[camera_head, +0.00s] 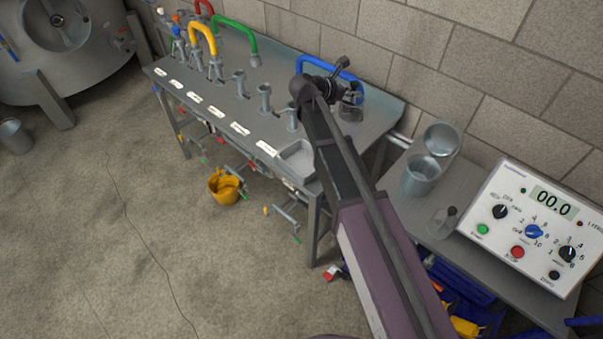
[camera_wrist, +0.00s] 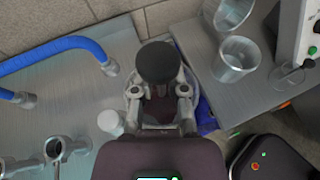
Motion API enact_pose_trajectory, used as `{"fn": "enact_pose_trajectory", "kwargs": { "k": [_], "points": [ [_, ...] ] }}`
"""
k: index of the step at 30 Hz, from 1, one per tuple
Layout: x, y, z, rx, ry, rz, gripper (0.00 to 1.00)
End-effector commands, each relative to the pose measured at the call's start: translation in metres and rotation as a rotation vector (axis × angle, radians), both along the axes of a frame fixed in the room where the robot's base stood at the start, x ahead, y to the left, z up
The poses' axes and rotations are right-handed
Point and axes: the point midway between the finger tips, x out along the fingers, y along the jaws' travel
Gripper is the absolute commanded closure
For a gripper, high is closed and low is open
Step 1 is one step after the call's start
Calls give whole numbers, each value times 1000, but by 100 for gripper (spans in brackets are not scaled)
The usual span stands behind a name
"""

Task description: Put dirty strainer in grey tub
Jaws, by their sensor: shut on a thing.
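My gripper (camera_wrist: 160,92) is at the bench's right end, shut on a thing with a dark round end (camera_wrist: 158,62). This dark end also shows in the head view (camera_head: 343,63). Most of the held thing is hidden, so I cannot tell for sure that it is the dirty strainer. A clear, round-rimmed vessel (camera_head: 352,108) stands below and beside my gripper; I cannot tell whether the held thing touches it. A shallow grey open tub (camera_head: 298,158) sits at the bench's front edge, left of my arm in the head view.
Several grey metal fittings (camera_head: 239,80) stand behind white labels on the bench. Yellow (camera_head: 201,31), green (camera_head: 240,32) and blue (camera_head: 315,62) hoses arch above it. Right are metal cups (camera_head: 420,175) and a control box (camera_head: 535,225). A yellow bucket (camera_head: 225,190) is on the floor.

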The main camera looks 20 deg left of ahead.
Motion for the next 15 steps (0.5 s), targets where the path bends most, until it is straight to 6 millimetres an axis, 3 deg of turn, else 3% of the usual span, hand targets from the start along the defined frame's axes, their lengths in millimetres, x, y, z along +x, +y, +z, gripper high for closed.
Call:
{"fn": "enact_pose_trajectory", "kwargs": {
  "k": [1,15],
  "points": [
    [-4,10,-18,-1,0,19,100],
    [-37,86,-94,-5,2,166,100]
  ]
}}
